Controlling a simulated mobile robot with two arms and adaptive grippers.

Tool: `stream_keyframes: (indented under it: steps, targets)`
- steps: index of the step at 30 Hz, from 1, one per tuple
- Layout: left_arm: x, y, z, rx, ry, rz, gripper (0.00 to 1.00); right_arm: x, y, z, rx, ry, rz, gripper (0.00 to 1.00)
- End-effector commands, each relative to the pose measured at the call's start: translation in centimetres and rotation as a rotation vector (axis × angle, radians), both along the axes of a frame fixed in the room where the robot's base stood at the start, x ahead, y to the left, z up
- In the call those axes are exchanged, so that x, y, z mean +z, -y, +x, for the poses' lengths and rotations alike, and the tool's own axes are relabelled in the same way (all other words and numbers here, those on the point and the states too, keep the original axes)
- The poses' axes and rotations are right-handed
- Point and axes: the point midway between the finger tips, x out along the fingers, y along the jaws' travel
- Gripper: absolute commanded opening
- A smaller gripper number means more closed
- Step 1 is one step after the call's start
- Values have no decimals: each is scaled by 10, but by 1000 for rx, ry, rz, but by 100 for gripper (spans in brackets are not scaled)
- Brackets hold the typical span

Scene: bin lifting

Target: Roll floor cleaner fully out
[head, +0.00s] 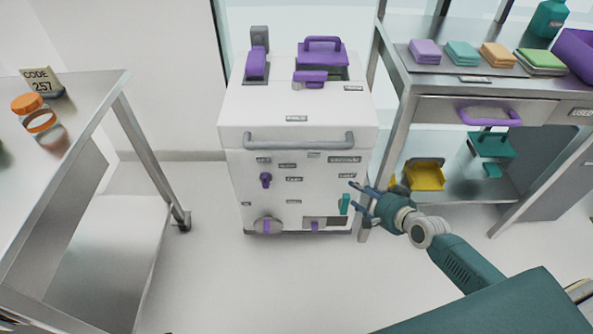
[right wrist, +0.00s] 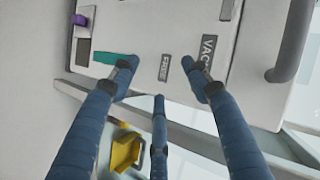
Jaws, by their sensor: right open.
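The floor cleaner (head: 320,190) is a white box-shaped machine in the middle of the head view, with a grey bar handle (head: 300,141) across its upper front. Purple knobs and small labels sit on its front. A teal lever (head: 344,204) is low at its right side. My right gripper (head: 355,198) is open and empty beside this lower right front. In the right wrist view, the spread fingers (right wrist: 158,72) are before the white panel (right wrist: 145,25), one fingertip overlapping the teal lever (right wrist: 104,58); contact is unclear. My left gripper is out of view.
A steel table (head: 100,85) with an orange-lidded jar (head: 35,115) stands left. A steel bench (head: 400,100) with folded cloths stands close on the right, a yellow bin (head: 424,175) on its lower shelf. The floor (head: 230,290) before the machine is clear.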

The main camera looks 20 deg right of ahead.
Motion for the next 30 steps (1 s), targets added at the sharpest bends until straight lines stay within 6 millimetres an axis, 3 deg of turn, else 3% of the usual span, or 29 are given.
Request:
stream_keyframes:
  steps: [1,6,9,15,22,30]
  targets:
    - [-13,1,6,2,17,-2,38,1,-8,15,4,46,70,48]
    - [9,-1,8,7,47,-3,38,63,-49,37,41,138,337,48]
    - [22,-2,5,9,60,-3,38,93,-69,39,68,159,466,48]
    - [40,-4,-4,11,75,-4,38,128,-98,32,115,161,624,48]
    - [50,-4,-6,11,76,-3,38,139,-109,40,122,159,662,48]
    - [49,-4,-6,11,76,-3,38,132,-133,81,123,160,661,48]
